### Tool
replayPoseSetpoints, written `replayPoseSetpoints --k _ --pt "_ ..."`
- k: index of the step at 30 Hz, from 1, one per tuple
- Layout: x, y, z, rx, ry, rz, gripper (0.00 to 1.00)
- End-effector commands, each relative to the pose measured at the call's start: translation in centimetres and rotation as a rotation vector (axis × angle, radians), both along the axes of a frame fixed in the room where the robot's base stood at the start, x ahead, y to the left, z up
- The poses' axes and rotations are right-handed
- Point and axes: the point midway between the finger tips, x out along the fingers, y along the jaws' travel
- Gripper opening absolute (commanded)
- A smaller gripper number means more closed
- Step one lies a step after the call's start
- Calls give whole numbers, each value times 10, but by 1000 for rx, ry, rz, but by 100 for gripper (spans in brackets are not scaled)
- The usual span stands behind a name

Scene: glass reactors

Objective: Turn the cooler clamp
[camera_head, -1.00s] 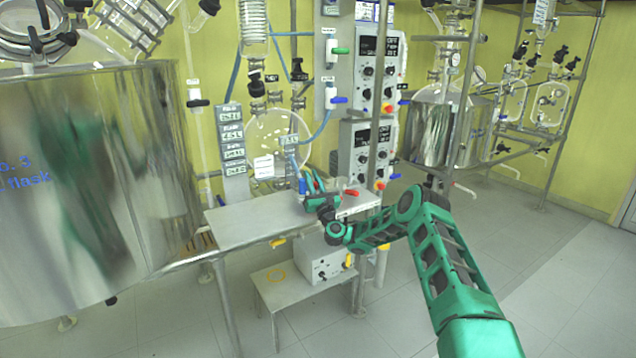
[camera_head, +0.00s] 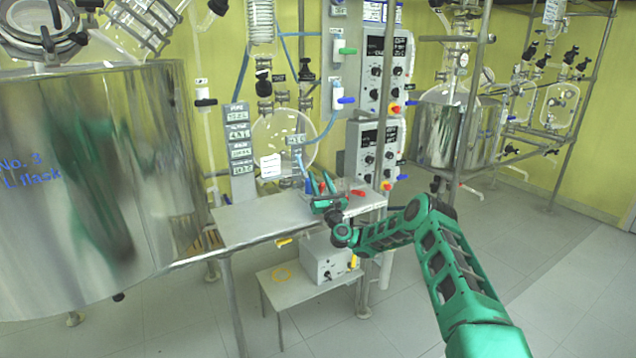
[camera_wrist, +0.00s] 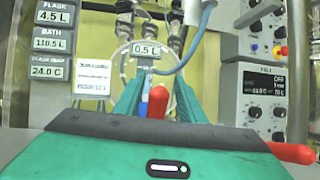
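My gripper (camera_head: 322,182) is above the right part of the metal table, in front of the round glass flask. In the wrist view its two green fingers (camera_wrist: 158,82) stand apart, open. A blue handle (camera_wrist: 143,104) and a red handle (camera_wrist: 157,103) show in the gap between them; I cannot tell if either finger touches them. Another red handle (camera_wrist: 291,152) lies at the right, outside the fingers, and shows in the head view (camera_head: 358,192). No part is readably marked as the cooler clamp, so I cannot tell which one it is.
The metal table (camera_head: 262,220) is mostly bare on its left. A large steel vessel (camera_head: 90,190) stands at the left. A round glass flask (camera_head: 284,150) hangs behind my gripper. Control boxes (camera_head: 376,150) and a steel post stand to its right. A white box (camera_head: 328,262) sits below.

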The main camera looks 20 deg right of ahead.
Motion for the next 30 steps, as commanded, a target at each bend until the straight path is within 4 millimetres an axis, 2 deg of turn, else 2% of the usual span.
replayPoseSetpoints --k 5,16,22,30 --pt "-4 1 -2 0 0 1 36" --pt "-47 -2 -28 2 3 0 36" --pt "-58 -2 -40 5 14 -1 36" --pt "-75 -3 -45 6 4 -1 36"
